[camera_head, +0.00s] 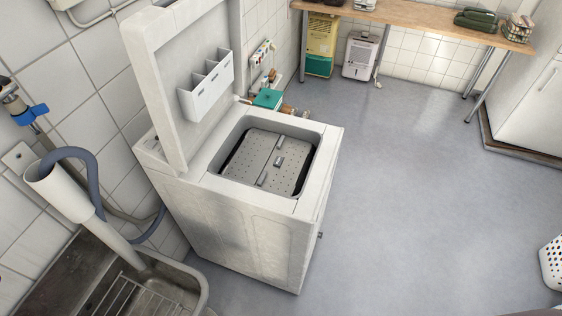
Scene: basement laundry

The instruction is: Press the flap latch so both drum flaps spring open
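A white top-loading washing machine (240,228) stands left of centre with its lid (190,85) raised upright at the back left. In its top opening lie the grey perforated drum flaps (246,158), which look shut. Small grey latch parts (279,161) sit along the line where the flaps meet, near the middle of the opening. Which of these parts is the latch itself is too small to tell. Neither of my grippers shows in the head view.
A metal sink (180,268) with a grey drain hose (85,160) lies at the lower left. A wooden bench (420,22) with metal legs stands at the back. A white perforated basket (552,262) is at the right edge. The grey floor (410,190) right of the machine is clear.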

